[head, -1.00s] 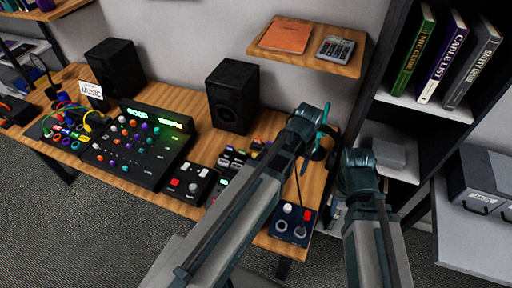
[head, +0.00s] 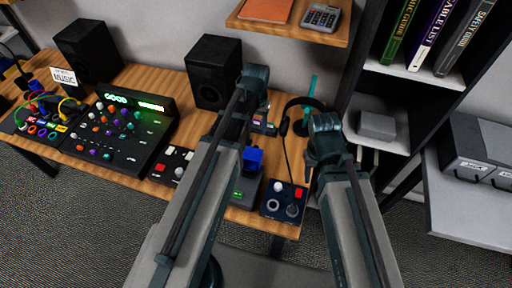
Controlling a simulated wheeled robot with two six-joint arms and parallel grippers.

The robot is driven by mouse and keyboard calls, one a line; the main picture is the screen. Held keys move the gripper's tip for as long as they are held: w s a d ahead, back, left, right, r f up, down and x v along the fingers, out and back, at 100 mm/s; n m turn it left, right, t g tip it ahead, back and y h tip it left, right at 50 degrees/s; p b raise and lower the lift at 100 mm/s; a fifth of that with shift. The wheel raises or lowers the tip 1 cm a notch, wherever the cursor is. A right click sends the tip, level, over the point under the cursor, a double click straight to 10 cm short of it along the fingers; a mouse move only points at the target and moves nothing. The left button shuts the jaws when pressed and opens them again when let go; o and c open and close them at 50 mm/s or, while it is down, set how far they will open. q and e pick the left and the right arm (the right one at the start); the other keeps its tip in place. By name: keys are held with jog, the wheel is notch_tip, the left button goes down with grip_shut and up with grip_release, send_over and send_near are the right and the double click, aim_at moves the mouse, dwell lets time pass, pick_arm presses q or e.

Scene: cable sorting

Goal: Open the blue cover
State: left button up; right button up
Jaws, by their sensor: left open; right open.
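A small blue cover (head: 252,158) shows just right of my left forearm, at the back end of a grey device (head: 246,192) with a green light. How far the cover is raised is hard to tell. My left gripper (head: 254,78) is open, beyond the cover and in front of the right-hand speaker. Its fingertips are mostly hidden behind its wrist. My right gripper (head: 324,128) is open and empty, right of the cover near the table's right edge. Neither gripper touches the cover. My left forearm hides part of the grey device.
A control box (head: 284,202) with a red switch stands right of the grey device. Headphones (head: 304,112) hang on a teal stand behind it. A mixer (head: 122,130), two black speakers (head: 214,72) and coloured cables fill the desk's left. Shelves (head: 376,125) stand at right.

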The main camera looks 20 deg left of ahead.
aim_at(256, 146)
pick_arm(q)
notch_tip(256, 146, down, 10)
jog(key=b, duration=0.9)
jog(key=shift+f, duration=0.25)
pick_arm(e)
notch_tip(256, 146, down, 10)
jog(key=shift+f, duration=0.25)
jog(key=shift+r, duration=0.1)
pick_arm(q)
grip_shut()
jog(key=shift+r, duration=0.1)
